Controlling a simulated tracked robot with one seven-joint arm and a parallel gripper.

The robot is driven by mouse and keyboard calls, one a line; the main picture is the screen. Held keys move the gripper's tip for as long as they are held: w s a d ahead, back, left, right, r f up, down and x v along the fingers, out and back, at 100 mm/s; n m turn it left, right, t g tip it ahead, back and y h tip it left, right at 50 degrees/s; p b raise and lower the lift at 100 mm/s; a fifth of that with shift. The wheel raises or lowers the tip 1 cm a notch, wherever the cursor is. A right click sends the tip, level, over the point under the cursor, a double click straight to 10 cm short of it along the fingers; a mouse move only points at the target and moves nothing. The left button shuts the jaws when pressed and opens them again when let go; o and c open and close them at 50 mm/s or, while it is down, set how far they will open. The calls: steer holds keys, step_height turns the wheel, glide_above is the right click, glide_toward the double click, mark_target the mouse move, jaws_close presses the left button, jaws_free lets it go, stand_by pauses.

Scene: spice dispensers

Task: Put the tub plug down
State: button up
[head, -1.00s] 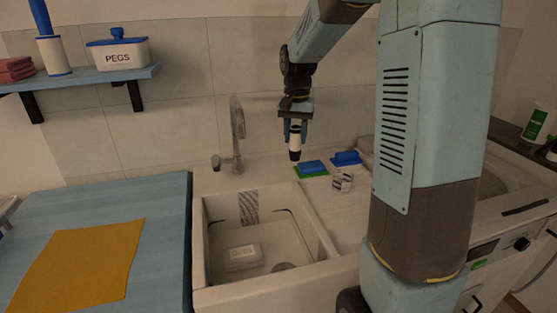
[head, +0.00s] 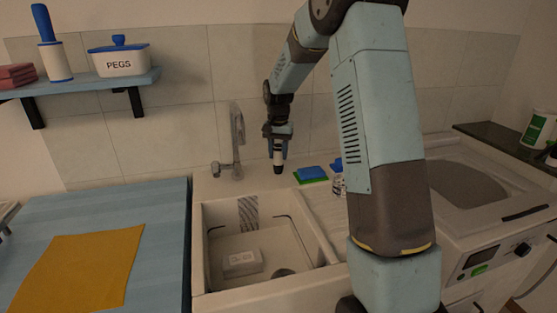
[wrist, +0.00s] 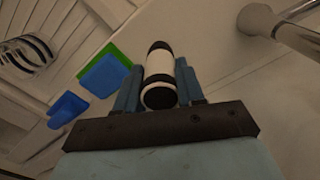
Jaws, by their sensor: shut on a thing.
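The tub plug (head: 278,168) is a short white cylinder with black ends. My gripper (head: 278,154) points down and is shut on it, near the back right corner of the sink basin (head: 222,282). In the wrist view the plug (wrist: 159,65) sits between the two blue fingers of my gripper (wrist: 160,85). Its black end faces the camera. I cannot tell how far its lower end is above the counter.
A blue and green sponge (head: 311,173) lies right of the plug, with another blue thing (wrist: 67,109) beyond it. A striped item (head: 338,184) is partly hidden by my arm. The tap (head: 237,140) stands left. A white block (head: 242,262) lies in the basin.

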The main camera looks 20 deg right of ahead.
mark_target(278, 159)
steer(key=shift+f, duration=1.45)
steer(key=o, duration=1)
